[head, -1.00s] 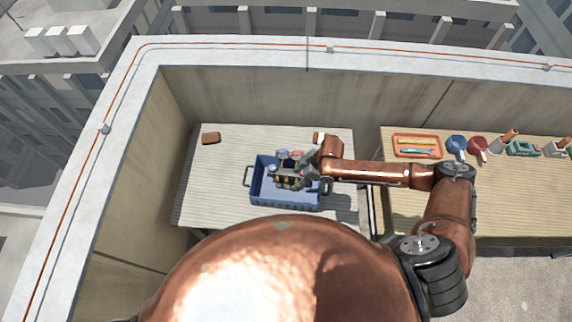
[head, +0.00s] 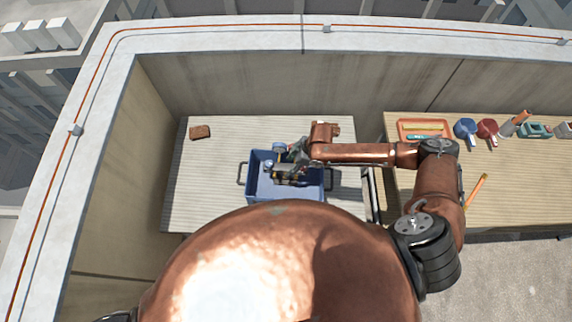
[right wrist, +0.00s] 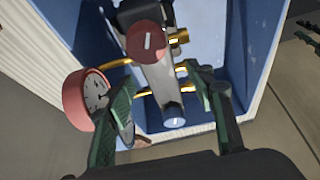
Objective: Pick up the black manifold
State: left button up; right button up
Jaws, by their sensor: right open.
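The black manifold (head: 281,168) is in the blue crate (head: 286,193) on the left table, partly hidden by my right gripper (head: 297,158). In the right wrist view the manifold (right wrist: 156,78) shows a dark and grey body with a red knob, brass fittings and a blue-tipped end. A red-rimmed gauge (right wrist: 97,92) sits at its left. My right gripper (right wrist: 162,98) is open, with one green finger on each side of the manifold's lower part. I cannot tell whether the fingers touch it. My left gripper is not in view.
The crate has dark side handles and stands on a pale slatted table (head: 205,180). A brown block (head: 200,132) lies at its back left. The right table holds an orange tray (head: 425,130), blue and red round items and other tools. A wall closes the back.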

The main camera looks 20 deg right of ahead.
aim_at(288, 167)
jog(key=x, duration=0.4)
jog(key=shift+r, duration=0.1)
jog(key=p+x, duration=0.1)
jog(key=x, duration=0.4)
jog(key=shift+a, duration=0.25)
jog(key=shift+c, duration=0.7)
grip_shut()
jog(key=shift+w+r, duration=0.15)
jog(key=shift+r, duration=0.05)
